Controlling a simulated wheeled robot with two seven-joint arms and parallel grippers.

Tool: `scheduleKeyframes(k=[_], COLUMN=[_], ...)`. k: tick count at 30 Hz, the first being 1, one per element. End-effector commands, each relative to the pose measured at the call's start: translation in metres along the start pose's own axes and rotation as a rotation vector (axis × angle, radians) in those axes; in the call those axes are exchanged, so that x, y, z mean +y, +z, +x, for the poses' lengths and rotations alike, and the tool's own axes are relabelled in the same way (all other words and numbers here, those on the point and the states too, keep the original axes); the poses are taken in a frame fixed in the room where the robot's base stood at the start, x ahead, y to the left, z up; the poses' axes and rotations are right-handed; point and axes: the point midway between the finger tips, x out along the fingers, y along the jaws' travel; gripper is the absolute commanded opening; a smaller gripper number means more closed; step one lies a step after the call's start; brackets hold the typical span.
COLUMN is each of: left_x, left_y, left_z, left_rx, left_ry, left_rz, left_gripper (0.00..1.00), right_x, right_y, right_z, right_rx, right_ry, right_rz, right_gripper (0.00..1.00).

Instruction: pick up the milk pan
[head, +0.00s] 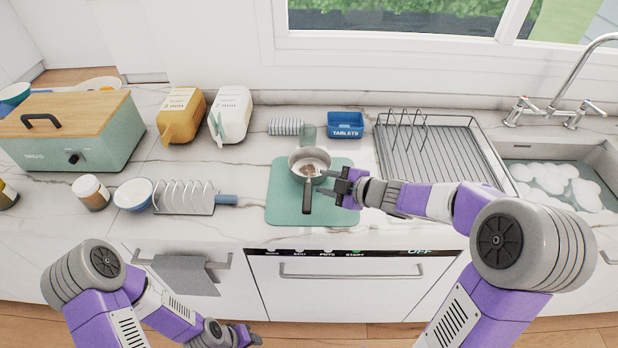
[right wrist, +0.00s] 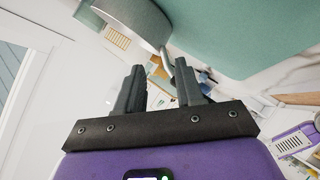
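The milk pan (head: 309,158) is a small grey pan with a dark handle (head: 307,197) pointing towards me. It stands on a green mat (head: 285,205) on the counter, with something brownish inside. My right gripper (head: 335,184) is just right of the pan and its handle, fingers pointing left. In the right wrist view its fingers (right wrist: 158,88) are apart with nothing clearly between them. The pan's grey side (right wrist: 135,20) shows beyond the fingertips there; contact with the handle cannot be told. My left gripper (head: 247,336) is low, in front of the cabinets, its fingers too small to read.
A wire dish rack (head: 435,150) and a blue tablets box (head: 345,125) stand behind and right of the mat. A green bottle-like item (head: 308,132) is close behind the pan.

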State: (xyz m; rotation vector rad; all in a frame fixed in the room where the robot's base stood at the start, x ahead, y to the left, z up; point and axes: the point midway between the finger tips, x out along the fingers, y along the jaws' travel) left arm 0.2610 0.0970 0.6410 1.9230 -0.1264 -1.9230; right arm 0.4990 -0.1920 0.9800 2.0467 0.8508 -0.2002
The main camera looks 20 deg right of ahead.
Motion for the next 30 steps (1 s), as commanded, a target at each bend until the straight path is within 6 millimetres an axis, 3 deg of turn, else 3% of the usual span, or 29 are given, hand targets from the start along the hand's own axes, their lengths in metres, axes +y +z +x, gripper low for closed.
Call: scheduleKeyframes(k=[15, 23, 24, 30], left_x=[-0.011, -0.011, -0.011, -0.011], left_y=[-0.002, -0.002, -0.002, -0.002], left_z=[0.030, 0.029, 0.029, 0.029], left_rx=[0.000, 0.000, 0.000, 0.000], left_ry=[0.000, 0.000, 0.000, 0.000], left_rz=[0.000, 0.000, 0.000, 0.000], left_gripper=[0.43, 0.43, 0.43, 0.43], right_x=[-0.005, -0.003, -0.003, -0.004], right_y=[0.001, -0.001, -0.001, -0.001], right_z=[0.067, 0.070, 0.070, 0.070], right_rx=[0.000, 0.000, 0.000, 0.000], right_ry=[-0.001, 0.000, 0.000, 0.000], right_rz=[-0.001, -0.001, -0.001, 0.000], right_gripper=[0.37, 0.37, 0.35, 0.05])
